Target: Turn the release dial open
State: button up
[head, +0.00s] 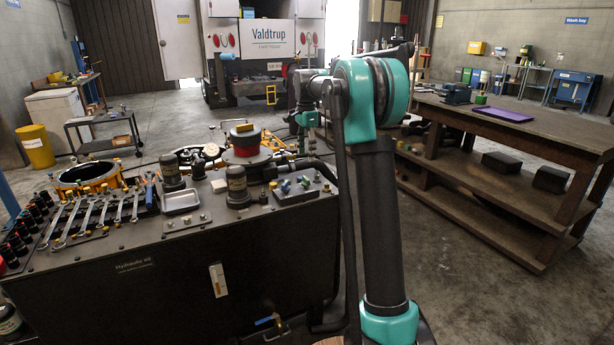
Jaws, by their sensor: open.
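No part is clearly marked as the release dial. A large round cap with a red band, dark rim and small yellow top (246,140) stands at the back of the dark hydraulic bench (180,285); I cannot tell whether it is the dial, or its turn position. Small green and blue knobs (286,186) sit on a plate in front of it. My arm rises in the centre and bends over at the teal joint. My gripper (303,135) hangs beyond it, small and partly hidden, right of the red-banded cap and apart from it. Its fingers are hard to make out.
Several wrenches (100,212), a metal tray (181,201) and black cylinders (237,188) crowd the bench top. A wooden workbench (500,125) with a purple mat (500,114) stands at right. The floor between the two benches has free room.

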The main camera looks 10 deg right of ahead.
aim_at(306, 178)
notch_tip(306, 178, down, 10)
jog(key=shift+a+r, duration=0.1)
jog(key=shift+r, duration=0.05)
dwell(0.3)
jog(key=c, duration=1.2)
